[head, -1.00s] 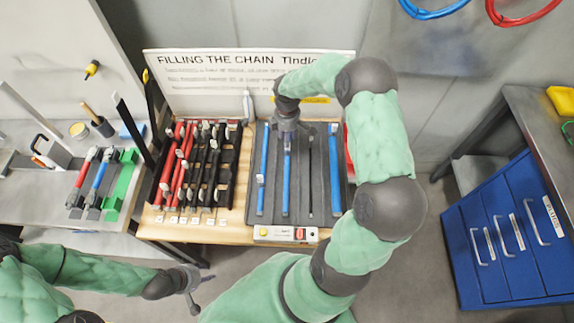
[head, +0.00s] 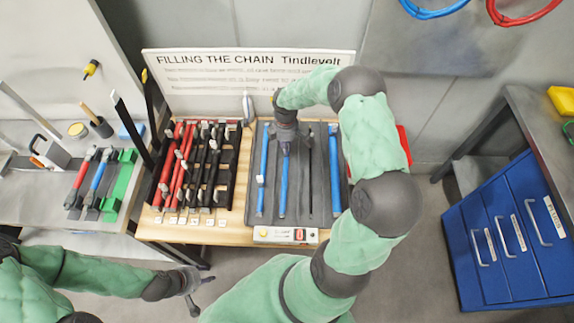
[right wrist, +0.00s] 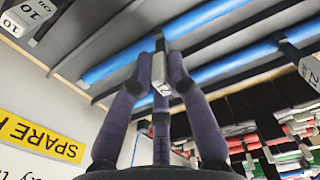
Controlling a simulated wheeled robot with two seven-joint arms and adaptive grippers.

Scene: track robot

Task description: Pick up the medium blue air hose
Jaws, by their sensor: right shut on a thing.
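Three blue hoses show in the grey slotted tray (head: 322,213) in the head view: a left one (head: 262,170), a middle one (head: 283,190) and a right one (head: 335,165). My right gripper (head: 286,142) is over the far end of the middle hose. In the right wrist view its fingers (right wrist: 161,68) are closed around this hose's end, with a white tag (right wrist: 160,72) between them and the blue hose (right wrist: 205,17) running off to the upper right. I cannot tell how far the hose is off the tray. My left gripper (head: 195,288) is empty, fingers spread, low in front of the bench.
A black rod (head: 310,180) lies right of the middle hose. Red and black hoses fill the rack on the left. A control box (head: 285,235) sits at the bench's front edge. A sign (head: 215,65) stands behind; a blue drawer cabinet (head: 505,235) is right.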

